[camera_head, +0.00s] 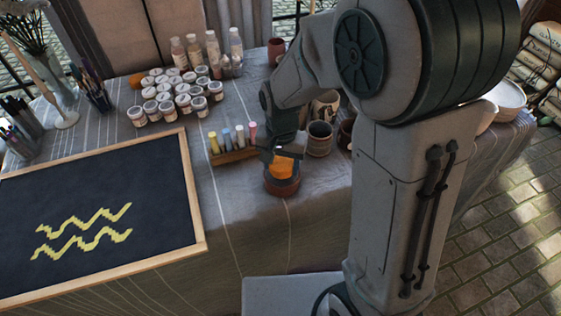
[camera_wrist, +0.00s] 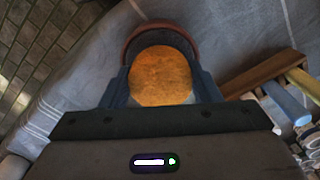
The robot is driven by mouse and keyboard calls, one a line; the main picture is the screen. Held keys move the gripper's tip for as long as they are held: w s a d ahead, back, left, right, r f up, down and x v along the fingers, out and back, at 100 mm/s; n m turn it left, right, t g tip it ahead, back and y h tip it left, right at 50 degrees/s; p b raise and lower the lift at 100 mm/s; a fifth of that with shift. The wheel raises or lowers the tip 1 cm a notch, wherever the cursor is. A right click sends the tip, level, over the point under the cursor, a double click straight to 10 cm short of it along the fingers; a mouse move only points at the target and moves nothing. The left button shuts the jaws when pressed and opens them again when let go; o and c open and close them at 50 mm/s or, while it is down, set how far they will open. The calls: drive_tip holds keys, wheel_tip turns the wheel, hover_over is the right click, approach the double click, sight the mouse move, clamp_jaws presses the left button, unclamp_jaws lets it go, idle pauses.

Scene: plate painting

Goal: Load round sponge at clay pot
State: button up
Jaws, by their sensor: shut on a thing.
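A round orange sponge (camera_head: 283,168) is held by my gripper (camera_head: 281,156) in the head view. It also shows between the two blue-grey fingers in the wrist view (camera_wrist: 161,76). My gripper is shut on it and points down. The clay pot (camera_head: 282,184) is a small reddish-brown round pot on the table, near its front edge. The sponge is over the pot's opening; how deep it sits cannot be told. In the wrist view the pot's rim (camera_wrist: 161,27) curves around the far side of the sponge, and its near side is hidden by my gripper.
A wooden holder (camera_head: 236,155) with several coloured sticks stands just left of the pot. A dark cup (camera_head: 319,138) stands behind right. A framed black board (camera_head: 60,190) with two yellow zigzags lies left. Several paint jars (camera_head: 165,100) stand farther back. The cloth in front is clear.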

sight(282, 162)
drive_tip(key=shift+s+f, duration=0.1)
drive_tip(key=shift+f, duration=0.4)
idle(1.0)
drive_tip(key=shift+r, duration=0.15)
wheel_tip(282, 162, up, 7)
drive_tip(key=p, duration=0.5)
idle(1.0)
